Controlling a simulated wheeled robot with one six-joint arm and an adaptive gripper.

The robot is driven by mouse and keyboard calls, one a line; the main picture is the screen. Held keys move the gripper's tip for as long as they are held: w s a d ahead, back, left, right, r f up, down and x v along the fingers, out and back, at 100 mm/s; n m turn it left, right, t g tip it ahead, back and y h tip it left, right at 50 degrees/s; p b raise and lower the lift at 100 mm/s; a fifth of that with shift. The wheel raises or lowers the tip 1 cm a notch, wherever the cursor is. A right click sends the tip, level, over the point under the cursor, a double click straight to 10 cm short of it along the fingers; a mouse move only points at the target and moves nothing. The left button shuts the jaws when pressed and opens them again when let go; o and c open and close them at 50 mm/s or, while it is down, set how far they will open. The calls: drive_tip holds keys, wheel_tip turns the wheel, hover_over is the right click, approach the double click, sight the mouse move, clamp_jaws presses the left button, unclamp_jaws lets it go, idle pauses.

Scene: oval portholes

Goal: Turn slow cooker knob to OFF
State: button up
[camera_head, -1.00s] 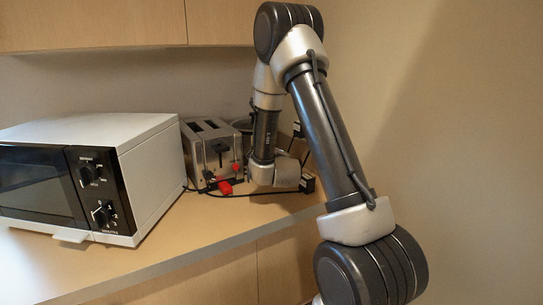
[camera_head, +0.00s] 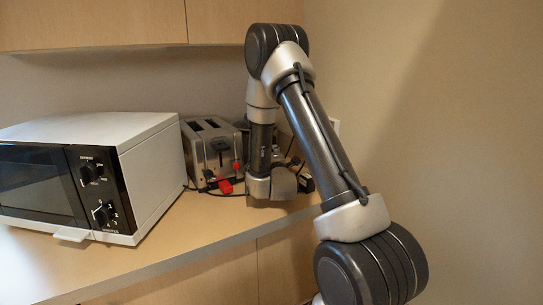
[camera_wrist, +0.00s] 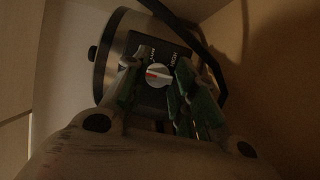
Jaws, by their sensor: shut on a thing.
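The slow cooker (camera_wrist: 116,42) is a rounded, silver-sided pot with a black control panel in the wrist view. My gripper (camera_wrist: 157,72) is shut on the knob, with one green-padded finger on each side. The exact contact points are dim. In the head view my arm hides the gripper's fingers and most of the cooker, in the corner behind the toaster's right side.
A silver toaster (camera_head: 203,150) stands left of my wrist, close to it. A small red object (camera_head: 225,186) lies on the counter in front of it. A white microwave (camera_head: 150,135) stands farther left. Bare counter (camera_head: 200,225) lies in front; the wall is close on the right.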

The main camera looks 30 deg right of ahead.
drive_tip(key=o, duration=1)
drive_tip(key=shift+o, duration=0.2)
drive_tip(key=v, duration=0.7)
drive_tip(key=shift+s+a, duration=0.1)
drive_tip(key=shift+s, duration=0.2)
drive_tip(key=shift+w, duration=0.1)
